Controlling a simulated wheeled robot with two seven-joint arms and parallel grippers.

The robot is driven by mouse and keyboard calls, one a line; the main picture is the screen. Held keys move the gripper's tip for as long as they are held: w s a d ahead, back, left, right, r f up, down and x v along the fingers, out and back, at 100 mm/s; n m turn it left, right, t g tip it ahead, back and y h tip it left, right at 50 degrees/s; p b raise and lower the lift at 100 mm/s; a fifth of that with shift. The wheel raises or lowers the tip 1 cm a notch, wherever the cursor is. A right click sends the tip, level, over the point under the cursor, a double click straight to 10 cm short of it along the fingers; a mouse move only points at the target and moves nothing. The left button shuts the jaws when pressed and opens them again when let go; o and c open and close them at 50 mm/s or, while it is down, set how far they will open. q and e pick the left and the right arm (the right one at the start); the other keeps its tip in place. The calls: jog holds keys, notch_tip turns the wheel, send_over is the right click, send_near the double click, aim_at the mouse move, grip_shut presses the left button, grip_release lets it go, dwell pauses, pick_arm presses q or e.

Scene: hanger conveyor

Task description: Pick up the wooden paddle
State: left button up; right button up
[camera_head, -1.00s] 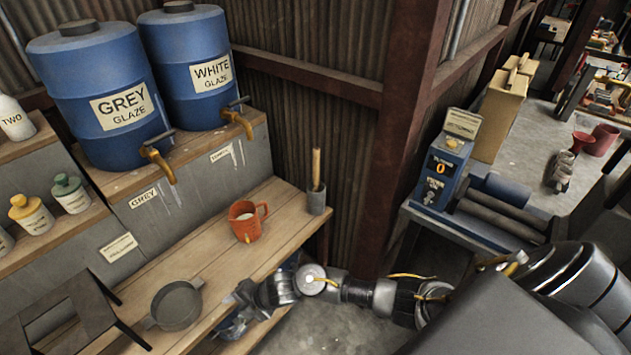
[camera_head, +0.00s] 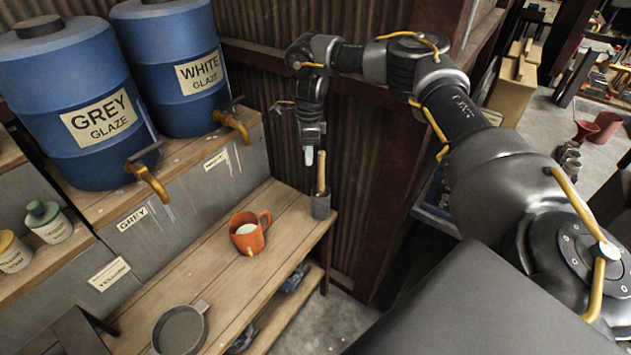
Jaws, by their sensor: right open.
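The wooden paddle (camera_head: 321,172) stands upright in a small grey cup (camera_head: 320,206) at the far right end of the wooden bench. Only its handle shows; its lower part is hidden in the cup. My right gripper (camera_head: 310,157) hangs fingers down just left of the top of the handle. It is open and empty, with a pale fingertip showing beside the handle. I cannot tell whether it touches the handle. My left gripper is not in view.
An orange mug (camera_head: 247,238) with pale contents stands on the bench (camera_head: 217,268), left of the cup. A grey pan (camera_head: 180,330) lies nearer. Blue glaze barrels (camera_head: 170,75) with brass taps stand on the ledge behind. A corrugated wall (camera_head: 268,105) is behind the paddle.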

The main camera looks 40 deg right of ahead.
aim_at(321, 161)
jog(key=d+r, duration=0.3)
jog(key=shift+s+d+r, duration=0.2)
jog(key=shift+d+r, duration=0.15)
jog(key=shift+r, duration=0.05)
jog(key=shift+d+r, duration=0.2)
jog(key=shift+s+d+f, duration=0.1)
jog(key=shift+s+f, duration=0.05)
jog(key=shift+f, duration=0.25)
notch_tip(321, 161, down, 5)
jog(key=shift+d+r, duration=0.1)
notch_tip(321, 161, down, 5)
jog(key=p, duration=0.2)
jog(key=shift+d+r+p, duration=0.1)
jog(key=shift+d+p, duration=0.05)
jog(key=shift+p, duration=0.15)
jog(key=shift+f, duration=0.25)
grip_shut()
